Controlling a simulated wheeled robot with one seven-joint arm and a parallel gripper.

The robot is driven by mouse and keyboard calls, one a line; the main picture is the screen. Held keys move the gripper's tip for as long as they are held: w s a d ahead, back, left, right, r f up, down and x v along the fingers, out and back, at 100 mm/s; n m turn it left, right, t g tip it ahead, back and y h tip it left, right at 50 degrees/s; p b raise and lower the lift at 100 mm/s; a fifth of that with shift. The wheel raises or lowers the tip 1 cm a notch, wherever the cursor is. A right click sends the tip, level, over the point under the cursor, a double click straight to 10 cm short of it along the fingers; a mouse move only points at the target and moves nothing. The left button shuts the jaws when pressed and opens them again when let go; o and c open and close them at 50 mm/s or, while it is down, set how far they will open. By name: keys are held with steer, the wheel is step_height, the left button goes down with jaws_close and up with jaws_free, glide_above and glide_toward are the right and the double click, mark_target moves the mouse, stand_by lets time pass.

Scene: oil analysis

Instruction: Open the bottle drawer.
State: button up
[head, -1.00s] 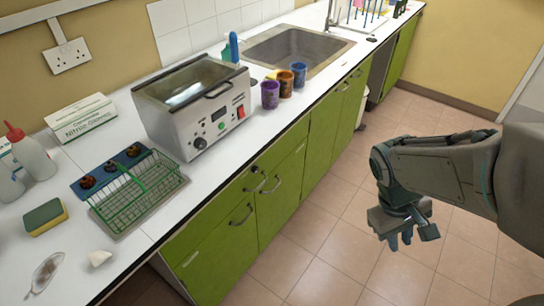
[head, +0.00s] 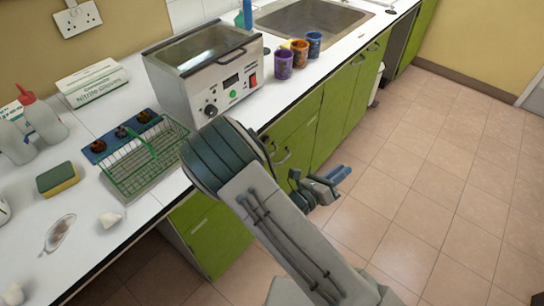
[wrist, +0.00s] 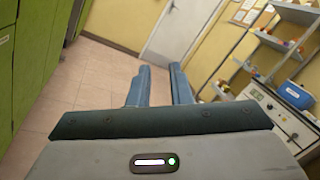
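The green drawer and cupboard fronts (head: 292,117) run under the white worktop in the head view. Dark curved handles (head: 283,156) show just right of my arm, which hides part of these fronts. I cannot tell which front is the bottle drawer; the fronts that show look shut. My gripper (head: 338,175) is in front of the cabinets, over the floor, with its blue fingers pointing right, away from the fronts. In the wrist view its two blue fingers (wrist: 161,85) stand apart with nothing between them. It touches no handle.
On the worktop (head: 95,215) stand a grey water bath (head: 205,70), a green wire basket (head: 145,160), a sponge (head: 57,179), bottles (head: 42,118) and several coloured cups (head: 299,50). The tiled floor (head: 440,190) on the right is clear. A door (wrist: 180,30) shows far off.

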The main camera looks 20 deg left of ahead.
steer(key=a+f+n+t+y, duration=0.5)
steer(key=a+f+n+y, duration=0.2)
steer(key=a+n+y, duration=0.4)
steer(key=n+g+y, duration=0.2)
steer(key=n+y, duration=0.6)
steer(key=n, duration=0.2)
glide_toward(270, 156)
steer(key=x, duration=1)
steer(key=shift+w+f, duration=0.25)
steer(key=shift+w, duration=0.05)
jaws_close()
